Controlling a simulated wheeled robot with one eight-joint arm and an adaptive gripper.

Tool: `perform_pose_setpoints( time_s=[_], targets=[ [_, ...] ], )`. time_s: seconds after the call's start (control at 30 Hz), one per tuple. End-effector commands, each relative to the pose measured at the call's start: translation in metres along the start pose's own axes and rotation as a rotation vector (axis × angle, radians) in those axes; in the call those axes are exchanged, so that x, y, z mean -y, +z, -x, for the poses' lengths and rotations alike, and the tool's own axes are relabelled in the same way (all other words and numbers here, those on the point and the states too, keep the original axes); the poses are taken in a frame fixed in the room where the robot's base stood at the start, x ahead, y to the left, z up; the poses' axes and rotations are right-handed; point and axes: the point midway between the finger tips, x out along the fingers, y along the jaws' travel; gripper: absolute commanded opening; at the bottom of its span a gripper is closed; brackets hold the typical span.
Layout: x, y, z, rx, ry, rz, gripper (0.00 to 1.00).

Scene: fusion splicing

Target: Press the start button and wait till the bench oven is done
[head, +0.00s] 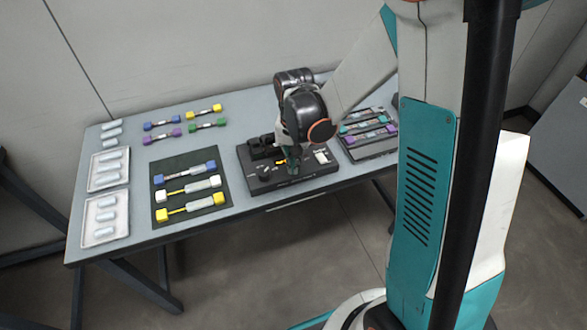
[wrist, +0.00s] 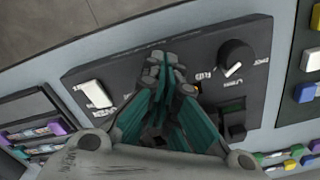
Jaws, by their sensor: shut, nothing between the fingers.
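The bench oven appears to be the black unit (head: 315,172) on the table, and its panel (wrist: 195,52) also fills the middle of the wrist view. The panel carries a round black knob (wrist: 236,58), a white rectangular piece (wrist: 97,93) and a dark raised block (wrist: 232,122). My gripper (head: 292,170) points down over the unit. In the wrist view my gripper (wrist: 166,62) is shut and empty, its tips at the panel between white piece and knob. I cannot tell whether they touch it. I cannot make out the start button; the fingers hide that part of the panel.
A dark mat (head: 191,215) with several coloured-ended pieces lies left of the unit. Two white trays (head: 108,184) with pale pieces stand at the far left. A dark rack (head: 372,149) of coloured pieces is at the right. Several loose coloured pieces lie behind the mat.

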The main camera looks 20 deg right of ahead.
Motion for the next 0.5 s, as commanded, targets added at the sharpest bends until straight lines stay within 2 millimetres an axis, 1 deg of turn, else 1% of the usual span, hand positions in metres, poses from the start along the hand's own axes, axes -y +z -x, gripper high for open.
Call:
perform_pose_setpoints(
  time_s=[0.33, 0.5],
  targets=[
    [0.0000, 0.0000, -0.0071, 0.000, 0.000, 0.000, 0.00],
    [0.0000, 0.0000, -0.0029, 0.000, 0.000, 0.000, 0.00]
  ],
)
